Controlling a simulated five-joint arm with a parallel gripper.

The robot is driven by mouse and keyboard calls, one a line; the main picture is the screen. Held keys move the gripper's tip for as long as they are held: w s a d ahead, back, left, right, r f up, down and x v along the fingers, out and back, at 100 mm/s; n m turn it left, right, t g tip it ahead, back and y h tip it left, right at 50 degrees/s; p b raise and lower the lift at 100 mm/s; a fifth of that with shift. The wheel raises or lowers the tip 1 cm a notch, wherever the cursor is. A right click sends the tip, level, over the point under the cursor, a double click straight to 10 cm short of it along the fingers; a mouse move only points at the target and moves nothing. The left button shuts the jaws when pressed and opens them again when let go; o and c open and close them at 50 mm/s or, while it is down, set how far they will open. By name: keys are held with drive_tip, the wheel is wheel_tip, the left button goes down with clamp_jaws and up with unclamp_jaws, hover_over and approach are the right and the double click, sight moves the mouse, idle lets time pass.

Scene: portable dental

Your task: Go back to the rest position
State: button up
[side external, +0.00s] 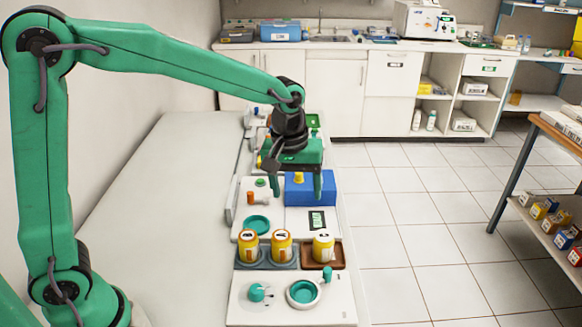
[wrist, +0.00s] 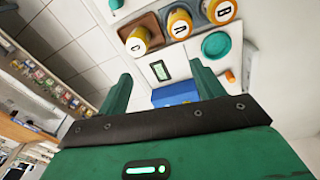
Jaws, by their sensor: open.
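My green gripper (side external: 296,192) hangs over the work strip with its two fingers pointing down and spread apart. It overlaps a blue box (side external: 325,186) in the side view; I cannot tell whether they touch. In the wrist view, my gripper (wrist: 160,82) shows two separated fingers with nothing held between them. The blue box (wrist: 175,94) shows partly between the fingers there, and my gripper's body hides the rest. No marker for a rest position is visible.
Two yellow jars (side external: 248,246) (side external: 281,246) stand on a grey holder (side external: 265,262). A third yellow jar (side external: 322,246) stands on a brown tray (side external: 338,259). Small teal dishes (side external: 256,224) (side external: 303,291) lie on the panels. The pale surface (side external: 165,190) left of the panels is clear.

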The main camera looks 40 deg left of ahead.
drive_tip(key=s+a+r+m+t, duration=0.1)
drive_tip(key=s+a+r+m, duration=0.1)
drive_tip(key=s, duration=0.4)
drive_tip(key=s+a+r+m+t, duration=0.1)
drive_tip(key=s+a+r+m, duration=0.1)
drive_tip(key=s+a, duration=0.2)
drive_tip(key=s+a+r+m+t, duration=0.2)
drive_tip(key=s+a, duration=0.2)
drive_tip(key=s, duration=0.6)
drive_tip(key=shift+r+m, duration=0.2)
drive_tip(key=shift+m, duration=0.2)
